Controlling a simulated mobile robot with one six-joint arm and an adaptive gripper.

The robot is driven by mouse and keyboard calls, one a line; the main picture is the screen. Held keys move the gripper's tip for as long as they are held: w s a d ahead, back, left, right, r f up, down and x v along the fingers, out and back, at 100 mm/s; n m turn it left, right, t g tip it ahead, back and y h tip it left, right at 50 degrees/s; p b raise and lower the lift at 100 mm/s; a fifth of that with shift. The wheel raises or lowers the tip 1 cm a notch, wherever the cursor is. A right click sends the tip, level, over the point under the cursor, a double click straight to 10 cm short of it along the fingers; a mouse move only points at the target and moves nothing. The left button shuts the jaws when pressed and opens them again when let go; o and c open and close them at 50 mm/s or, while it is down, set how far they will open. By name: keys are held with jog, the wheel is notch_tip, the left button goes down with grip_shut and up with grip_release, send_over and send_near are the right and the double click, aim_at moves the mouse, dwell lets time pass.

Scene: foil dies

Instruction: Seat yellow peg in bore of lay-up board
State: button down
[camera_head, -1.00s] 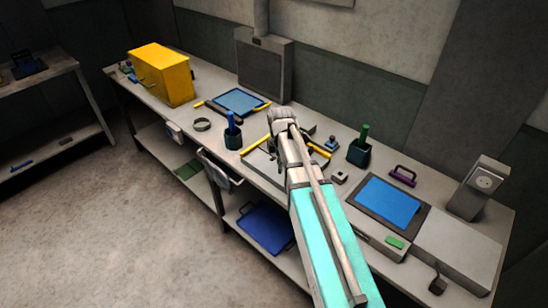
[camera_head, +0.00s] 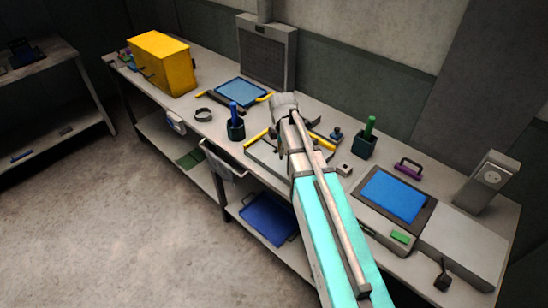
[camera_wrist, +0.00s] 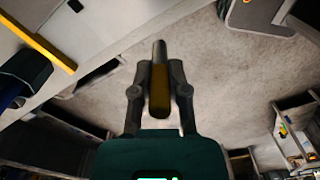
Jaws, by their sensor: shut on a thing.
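The yellow peg (camera_wrist: 159,90), with a grey end, is held lengthwise between the fingers of my gripper (camera_wrist: 158,88) in the wrist view. It stands out over pale floor there, clear of any bore. In the head view my wrist and arm hide the gripper and peg. The lay-up board appears to be the pale board with yellow edge strips (camera_head: 258,158) under my arm; its bore is not visible. A yellow strip also shows at the upper left of the wrist view (camera_wrist: 38,40).
A dark holder with a blue handle (camera_head: 235,125) stands left of the board, and one with a green handle (camera_head: 365,142) right. A blue panel (camera_head: 394,195), purple handle (camera_head: 407,168) and grey post (camera_head: 486,182) lie further right. A yellow cabinet (camera_head: 160,65) stands at the left end.

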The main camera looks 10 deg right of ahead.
jog(key=w+a+n, duration=0.2)
jog(key=a+n, duration=0.1)
jog(key=a, duration=0.2)
jog(key=w+a+r+n, duration=0.1)
jog(key=w+a+n, duration=0.1)
jog(key=a+n, duration=0.2)
jog(key=shift+w+a+p, duration=0.35)
jog(key=shift+a+p, duration=0.1)
jog(key=shift+a, duration=0.35)
jog(key=shift+d, duration=0.1)
jog(key=b, duration=0.8)
send_over(274, 153)
jog(key=f, duration=0.8)
jog(key=shift+s+a+f, duration=0.2)
jog(key=shift+a+f, duration=0.05)
jog(key=shift+w+d+f+b, duration=0.25)
jog(key=shift+d+f+b, duration=0.05)
jog(key=shift+b, duration=0.2)
